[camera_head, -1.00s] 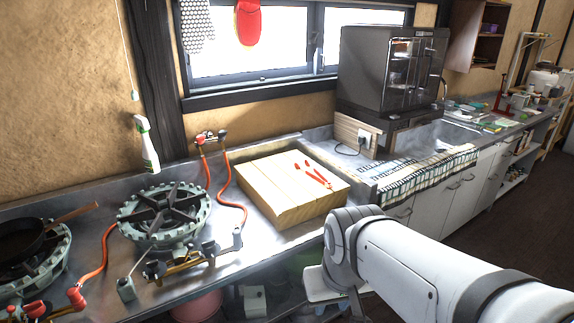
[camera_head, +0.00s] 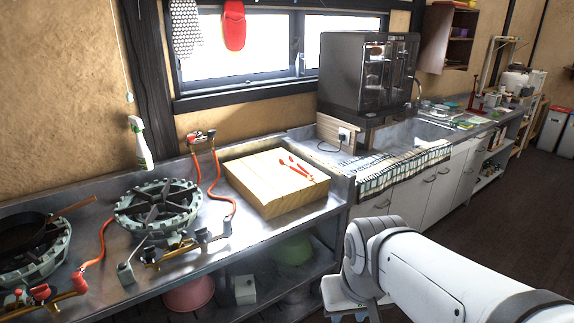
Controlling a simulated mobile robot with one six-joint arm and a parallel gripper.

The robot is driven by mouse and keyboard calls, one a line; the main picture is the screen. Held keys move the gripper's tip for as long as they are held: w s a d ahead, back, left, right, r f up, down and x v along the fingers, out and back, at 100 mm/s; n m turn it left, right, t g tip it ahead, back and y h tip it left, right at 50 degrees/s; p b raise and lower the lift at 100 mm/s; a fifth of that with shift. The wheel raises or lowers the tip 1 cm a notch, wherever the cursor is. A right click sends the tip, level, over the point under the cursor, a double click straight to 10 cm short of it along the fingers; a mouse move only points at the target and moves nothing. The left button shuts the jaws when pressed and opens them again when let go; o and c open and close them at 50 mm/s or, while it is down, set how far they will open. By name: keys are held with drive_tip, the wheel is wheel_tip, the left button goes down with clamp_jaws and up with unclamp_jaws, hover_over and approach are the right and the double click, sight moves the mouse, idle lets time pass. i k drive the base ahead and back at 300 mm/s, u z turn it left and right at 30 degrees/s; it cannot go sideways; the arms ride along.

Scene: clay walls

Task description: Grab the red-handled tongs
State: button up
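The red-handled tongs (camera_head: 297,168) lie flat on top of a thick wooden block (camera_head: 262,191) on the metal counter. Their red ends face up and stand out against the pale wood. My white arm comes in from the lower right, in front of the counter. My gripper (camera_head: 345,309) is at its lower end, below and to the right of the block and well apart from the tongs. It is partly cut off by the bottom edge, and its fingers cannot be made out.
Left of the block are a gas burner (camera_head: 157,206) with red hoses, a frying pan (camera_head: 22,233) and a spray bottle (camera_head: 140,143). A dark oven-like cabinet (camera_head: 352,75) stands behind right. Under the counter is a shelf with a pink bowl (camera_head: 190,294) and a green bowl (camera_head: 292,249).

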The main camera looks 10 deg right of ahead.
sight(310, 178)
drive_tip(key=i, duration=0.5)
drive_tip(key=z, duration=2)
drive_tip(key=i, duration=1.95)
drive_tip(key=u, duration=2.2)
